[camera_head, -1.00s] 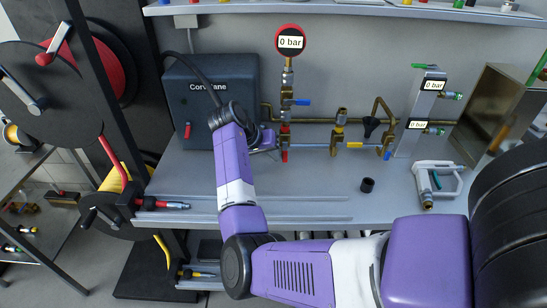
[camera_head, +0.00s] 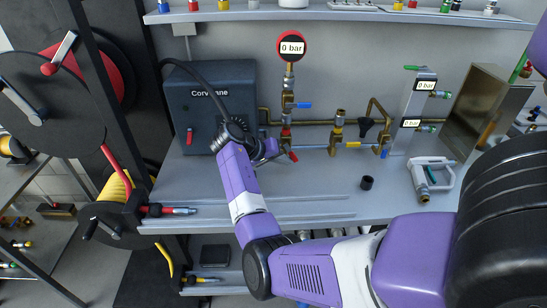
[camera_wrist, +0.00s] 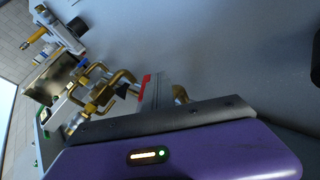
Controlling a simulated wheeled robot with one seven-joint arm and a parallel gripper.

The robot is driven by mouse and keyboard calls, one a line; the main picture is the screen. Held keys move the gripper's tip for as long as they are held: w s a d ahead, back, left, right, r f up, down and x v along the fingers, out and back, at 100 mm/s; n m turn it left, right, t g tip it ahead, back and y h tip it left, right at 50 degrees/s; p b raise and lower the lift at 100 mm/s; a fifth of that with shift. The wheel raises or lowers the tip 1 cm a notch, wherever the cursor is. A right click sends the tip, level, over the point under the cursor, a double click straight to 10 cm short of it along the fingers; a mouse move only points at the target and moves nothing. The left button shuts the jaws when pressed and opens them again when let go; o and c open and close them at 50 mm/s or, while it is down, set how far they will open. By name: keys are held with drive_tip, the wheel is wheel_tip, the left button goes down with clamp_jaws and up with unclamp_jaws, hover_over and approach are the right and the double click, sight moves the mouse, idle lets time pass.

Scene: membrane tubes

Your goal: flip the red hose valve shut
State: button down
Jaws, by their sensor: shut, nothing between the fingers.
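A small red valve handle (camera_head: 293,155) is on the brass pipe below the round red gauge. It slants down to the right. My gripper (camera_head: 270,149) is just left of this handle, shut and empty. The small gap or contact between them cannot be made out. In the wrist view, a red strip (camera_wrist: 146,80) shows beside the grey fingers (camera_wrist: 162,88); the purple gripper body covers the lower part. A red hose (camera_head: 112,163) hangs at the left, and a red fitting with a silver tip (camera_head: 165,210) lies at the bench's left edge.
A dark box labelled Corvenne (camera_head: 210,95) stands behind my gripper. A blue lever (camera_head: 304,105) and a yellow-handled valve (camera_head: 352,145) are on the same brass piping. The bench front is mostly clear.

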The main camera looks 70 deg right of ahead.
sight(291, 153)
drive_tip(key=shift+s+d, duration=0.25)
drive_tip(key=shift+s, duration=0.45)
drive_tip(key=shift+s+d+r+g+h, duration=0.1)
drive_tip(key=shift+s+g+h, duration=0.1)
drive_tip(key=shift+g+h, duration=0.15)
drive_tip(key=shift+r, duration=0.1)
idle(0.9)
drive_tip(key=shift+r+p, duration=0.75)
